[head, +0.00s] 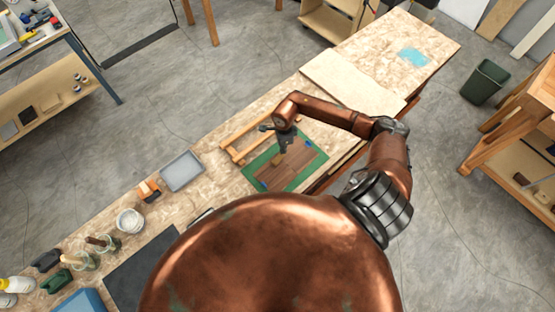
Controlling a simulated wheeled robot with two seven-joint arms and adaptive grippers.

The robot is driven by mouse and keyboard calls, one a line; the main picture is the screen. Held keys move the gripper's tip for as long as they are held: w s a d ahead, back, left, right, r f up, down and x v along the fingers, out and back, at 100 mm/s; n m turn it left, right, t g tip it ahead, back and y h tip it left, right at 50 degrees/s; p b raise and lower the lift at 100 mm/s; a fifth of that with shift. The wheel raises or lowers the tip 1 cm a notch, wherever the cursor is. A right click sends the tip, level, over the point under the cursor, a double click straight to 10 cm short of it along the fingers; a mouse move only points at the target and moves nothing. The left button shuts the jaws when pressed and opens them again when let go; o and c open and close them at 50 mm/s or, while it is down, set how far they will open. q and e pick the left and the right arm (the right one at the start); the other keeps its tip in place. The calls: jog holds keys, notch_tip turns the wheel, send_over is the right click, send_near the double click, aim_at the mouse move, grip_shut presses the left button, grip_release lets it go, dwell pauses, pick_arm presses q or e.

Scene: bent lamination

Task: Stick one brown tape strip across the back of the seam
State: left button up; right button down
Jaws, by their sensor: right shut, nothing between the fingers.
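A green mat (252,175) lies on the long workbench, with flat brown wood boards (305,160) on it. Small blue pieces show at the edges of the boards. The line of the seam is too small to make out. My right gripper (281,151) points down over the left part of the boards, shut and empty. A small yellowish-tan patch (277,160) shows just below its fingertips; I cannot tell whether it is a tape strip or whether the gripper touches it. An orange object (149,189), perhaps a tape dispenser, stands to the left. My left gripper is not in view.
A wooden frame (233,152) lies right behind the mat. A grey tray (182,171), a white tub (130,221), jars (104,242) and a dark mat (148,271) are along the bench to the left. A pale board (350,84) lies beyond my right arm.

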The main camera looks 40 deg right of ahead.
jog(key=shift+f+b, duration=0.65)
jog(key=shift+f, duration=0.1)
jog(key=shift+r, duration=0.15)
dwell(0.3)
jog(key=shift+r+p, duration=0.65)
jog(key=shift+r, duration=0.25)
jog(key=shift+r+p, duration=1.35)
jog(key=shift+r, duration=1.2)
jog(key=shift+f, duration=0.1)
